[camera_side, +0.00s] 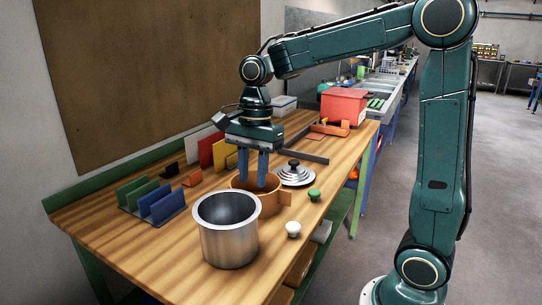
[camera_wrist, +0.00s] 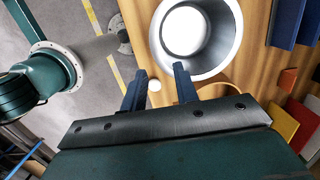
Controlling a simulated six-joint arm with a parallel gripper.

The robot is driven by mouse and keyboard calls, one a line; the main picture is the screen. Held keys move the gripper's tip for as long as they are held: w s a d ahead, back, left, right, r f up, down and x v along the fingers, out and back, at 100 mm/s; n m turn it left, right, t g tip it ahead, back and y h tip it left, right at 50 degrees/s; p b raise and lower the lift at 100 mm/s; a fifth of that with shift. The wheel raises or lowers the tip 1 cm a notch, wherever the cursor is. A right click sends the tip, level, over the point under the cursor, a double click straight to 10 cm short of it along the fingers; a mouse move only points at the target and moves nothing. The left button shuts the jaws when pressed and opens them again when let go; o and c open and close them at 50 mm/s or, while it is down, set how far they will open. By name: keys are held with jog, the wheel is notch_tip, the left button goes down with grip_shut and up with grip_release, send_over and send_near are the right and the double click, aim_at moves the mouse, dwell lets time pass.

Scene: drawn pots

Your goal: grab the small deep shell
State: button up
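A tall silver pot shell (camera_side: 229,243) stands upright and empty near the front of the bench. It also shows in the wrist view (camera_wrist: 225,45), seen into from above. Behind it stands a lower orange-brown shell (camera_side: 270,205) with a side handle, partly hidden by the silver one. I cannot tell from the pictures alone which shell the task names. My gripper (camera_side: 254,184) points down over the orange-brown shell, its blue fingertips at or just inside the rim. The fingers are apart with a gap between them in the wrist view (camera_wrist: 158,93); nothing is clearly held.
A silver lid with a black knob (camera_side: 295,174) lies right of the orange-brown shell. A green knob (camera_side: 314,195) and a white knob (camera_side: 293,229) stand nearby. A rack with green and blue panels (camera_side: 160,203) is at left. A red box (camera_side: 343,105) stands at the back.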

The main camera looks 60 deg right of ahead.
aim_at(229, 229)
jog(key=f, duration=0.6)
jog(key=shift+a+f, duration=0.3)
jog(key=shift+a, duration=0.1)
jog(key=shift+s+a+f, duration=0.1)
jog(key=shift+a+f, duration=0.1)
jog(key=shift+f, duration=1.1)
jog(key=shift+s+a+f, duration=0.1)
jog(key=shift+a+f, duration=0.1)
jog(key=shift+f, duration=1.05)
grip_shut()
